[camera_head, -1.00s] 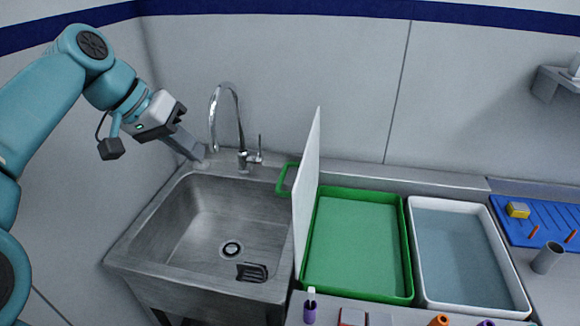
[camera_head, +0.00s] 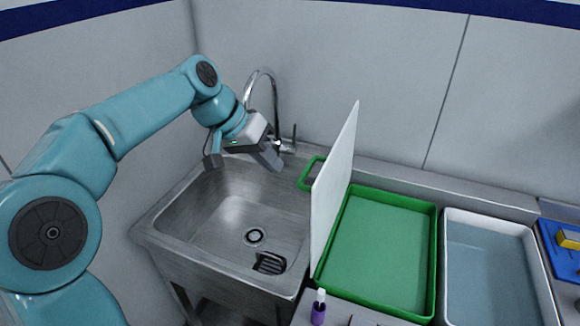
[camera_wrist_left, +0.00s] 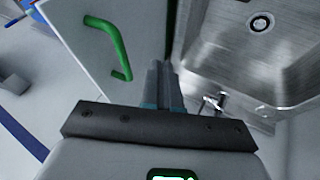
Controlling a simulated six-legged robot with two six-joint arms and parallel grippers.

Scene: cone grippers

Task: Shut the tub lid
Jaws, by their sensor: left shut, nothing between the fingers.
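The tub is a green tray (camera_head: 388,252) right of the sink in the head view. Its white lid (camera_head: 334,190) stands up, open, along the tub's left edge. A green handle (camera_head: 311,173) sticks out on the lid's sink side. In the left wrist view, the lid (camera_wrist_left: 140,22) and its handle (camera_wrist_left: 110,42) fill the upper left. My left gripper (camera_head: 276,164) is shut and empty above the back of the sink, left of the handle. Its closed fingers (camera_wrist_left: 160,68) show beside the lid in the wrist view; I cannot tell whether they touch it. My right gripper is out of view.
The steel sink (camera_head: 215,205) lies left of the lid, with a tall tap (camera_head: 277,110) behind my left gripper. A white tub of water (camera_head: 490,275) stands right of the green one. A purple bottle (camera_head: 318,308) stands at the front edge.

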